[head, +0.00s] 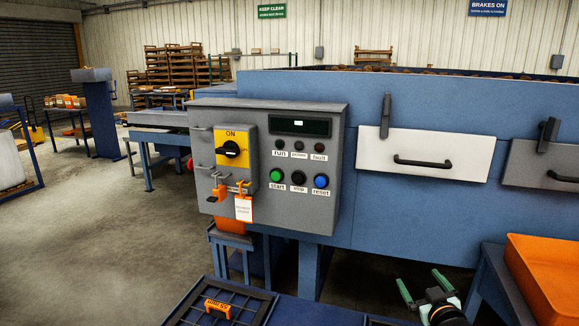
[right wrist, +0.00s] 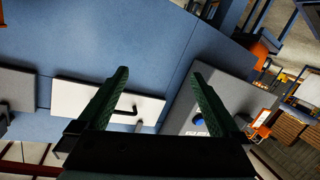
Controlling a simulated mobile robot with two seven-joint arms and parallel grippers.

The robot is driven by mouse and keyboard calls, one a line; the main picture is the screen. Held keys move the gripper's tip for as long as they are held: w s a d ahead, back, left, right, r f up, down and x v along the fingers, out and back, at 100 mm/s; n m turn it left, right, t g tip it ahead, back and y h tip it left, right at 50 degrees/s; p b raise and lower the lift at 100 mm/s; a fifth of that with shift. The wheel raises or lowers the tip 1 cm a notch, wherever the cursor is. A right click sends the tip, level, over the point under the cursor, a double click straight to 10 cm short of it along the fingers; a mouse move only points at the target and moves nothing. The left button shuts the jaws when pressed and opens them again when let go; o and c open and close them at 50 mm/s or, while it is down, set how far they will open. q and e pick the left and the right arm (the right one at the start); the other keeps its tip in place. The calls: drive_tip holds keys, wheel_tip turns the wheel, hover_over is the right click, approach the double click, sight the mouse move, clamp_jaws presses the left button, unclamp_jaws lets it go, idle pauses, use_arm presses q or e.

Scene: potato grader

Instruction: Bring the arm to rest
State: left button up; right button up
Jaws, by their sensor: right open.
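My right gripper (head: 418,277) is at the lower right of the head view, low in front of the blue machine. Its two green fingers are spread, with nothing between them. In the right wrist view the open fingers (right wrist: 160,73) also show empty, with the machine's blue side, the white panel (right wrist: 80,95) and the grey control box (right wrist: 215,75) beyond them, seen upside down. My left gripper is not in view.
The control box (head: 265,165) has a yellow switch (head: 235,137) reading ON, buttons, and an orange lock with a tag (head: 243,208). An orange bin (head: 545,270) stands right of my gripper. A blue tray with dividers (head: 215,305) is at the bottom. Open floor lies left.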

drive_tip(key=s+a+f+g+y, duration=0.1)
drive_tip(key=s+a+f+g, duration=0.1)
drive_tip(key=s+a+f, duration=0.65)
drive_tip(key=s+a+f+g+y, duration=0.2)
drive_tip(key=s+a+f+g, duration=0.1)
drive_tip(key=s+f, duration=1.1)
drive_tip(key=s+a, duration=0.1)
drive_tip(key=s, duration=0.6)
drive_tip(key=s+a+f+g, duration=0.1)
drive_tip(key=s+a, duration=0.1)
drive_tip(key=s, duration=0.5)
drive_tip(key=shift+a+m, duration=0.25)
drive_tip(key=shift+m, duration=0.15)
drive_tip(key=shift+s, duration=0.1)
